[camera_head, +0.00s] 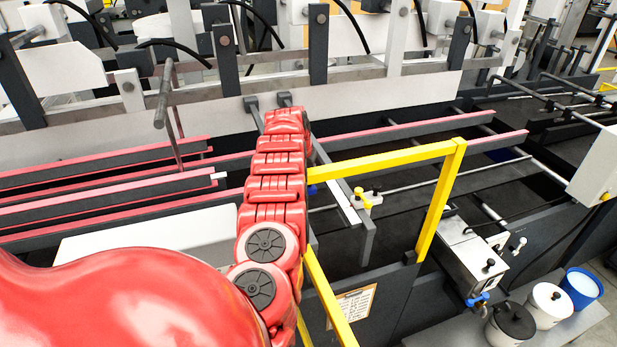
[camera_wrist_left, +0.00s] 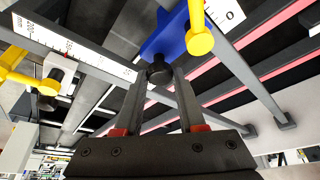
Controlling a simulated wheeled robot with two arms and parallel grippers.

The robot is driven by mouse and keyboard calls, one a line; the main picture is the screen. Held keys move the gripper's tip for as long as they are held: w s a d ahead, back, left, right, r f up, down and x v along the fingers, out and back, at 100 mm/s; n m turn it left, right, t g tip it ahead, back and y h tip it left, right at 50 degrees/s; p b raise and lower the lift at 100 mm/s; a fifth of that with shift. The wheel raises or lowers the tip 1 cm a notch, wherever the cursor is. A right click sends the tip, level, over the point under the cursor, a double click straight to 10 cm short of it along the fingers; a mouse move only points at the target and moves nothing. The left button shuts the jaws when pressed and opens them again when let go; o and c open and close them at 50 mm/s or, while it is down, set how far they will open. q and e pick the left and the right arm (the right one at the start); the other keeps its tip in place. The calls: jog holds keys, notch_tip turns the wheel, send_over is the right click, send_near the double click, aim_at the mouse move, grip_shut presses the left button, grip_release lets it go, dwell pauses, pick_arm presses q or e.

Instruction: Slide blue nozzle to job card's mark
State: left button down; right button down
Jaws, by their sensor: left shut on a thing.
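The blue nozzle (camera_wrist_left: 172,40) is a blue block with a yellow knob (camera_wrist_left: 200,40) and a black knob (camera_wrist_left: 159,74). In the left wrist view it sits by a rail with a white scale (camera_wrist_left: 62,45). My left gripper (camera_wrist_left: 160,80) has its fingers closed on the black knob. In the head view my red arm hides the gripper and most of the nozzle; only a small blue bit (camera_head: 311,190) shows beside the arm. The job card (camera_head: 355,303) is on a clipboard low on the machine's front, too small to read. My right gripper is in neither view.
A white block with a yellow knob (camera_head: 368,198) sits on the scaled rail. A yellow frame (camera_head: 440,195) rises to the right of my arm. Red-edged rails (camera_head: 420,130) cross the machine. Pots (camera_head: 548,303) stand at the lower right.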

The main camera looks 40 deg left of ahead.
pick_arm(q)
jog(key=c, duration=0.5)
grip_release()
jog(key=shift+r, duration=0.1)
jog(key=p+v, duration=0.6)
jog(key=v, duration=1.1)
jog(key=shift+r, duration=0.15)
